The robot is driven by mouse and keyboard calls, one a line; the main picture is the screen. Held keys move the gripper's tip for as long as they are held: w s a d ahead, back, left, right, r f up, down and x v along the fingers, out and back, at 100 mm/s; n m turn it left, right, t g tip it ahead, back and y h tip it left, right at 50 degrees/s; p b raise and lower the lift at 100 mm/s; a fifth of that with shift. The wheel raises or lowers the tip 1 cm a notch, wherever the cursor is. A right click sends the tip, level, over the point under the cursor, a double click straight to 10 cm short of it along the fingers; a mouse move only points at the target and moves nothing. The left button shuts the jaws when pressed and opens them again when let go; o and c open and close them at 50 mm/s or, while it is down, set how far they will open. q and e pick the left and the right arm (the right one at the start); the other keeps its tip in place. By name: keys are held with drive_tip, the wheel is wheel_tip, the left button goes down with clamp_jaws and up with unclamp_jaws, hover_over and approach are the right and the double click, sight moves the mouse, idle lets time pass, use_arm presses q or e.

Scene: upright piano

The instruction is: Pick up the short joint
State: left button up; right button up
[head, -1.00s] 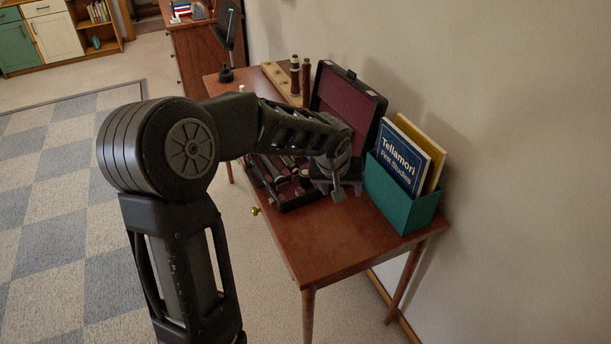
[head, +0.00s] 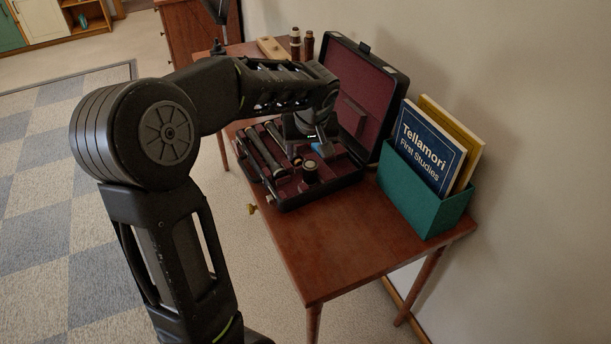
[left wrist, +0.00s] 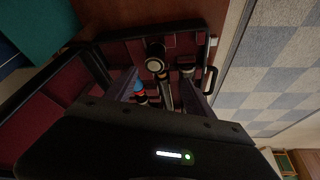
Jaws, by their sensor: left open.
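An open black case (head: 322,192) with dark red lining lies on the wooden table, its lid raised at the back. Black tubular joints lie in it, a long one (head: 262,150) on the left and another (head: 280,138) beside it. I cannot tell for sure which is the short joint. A short round black piece with a pale ring (head: 310,172) stands nearer the front. My left gripper (head: 308,142) is open, low over the case. In the left wrist view its fingers (left wrist: 162,88) straddle a dark joint with metal parts (left wrist: 165,97). My right gripper is out of view.
A teal box (head: 425,190) with books stands right of the case. A wooden stand (head: 272,48) and two upright brown joints (head: 302,45) are behind. A small blue-tipped item (left wrist: 138,88) lies near one finger. The table's front (head: 330,265) is clear.

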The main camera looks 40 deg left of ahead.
sight(305, 166)
use_arm(q)
drive_tip(key=shift+w+a+f, duration=0.1)
drive_tip(key=shift+w+f, duration=0.05)
drive_tip(key=shift+f, duration=0.45)
drive_tip(key=shift+x, duration=1.2)
drive_tip(key=shift+f, duration=0.1)
drive_tip(key=x, duration=0.5)
drive_tip(key=shift+p, duration=0.3)
clamp_jaws()
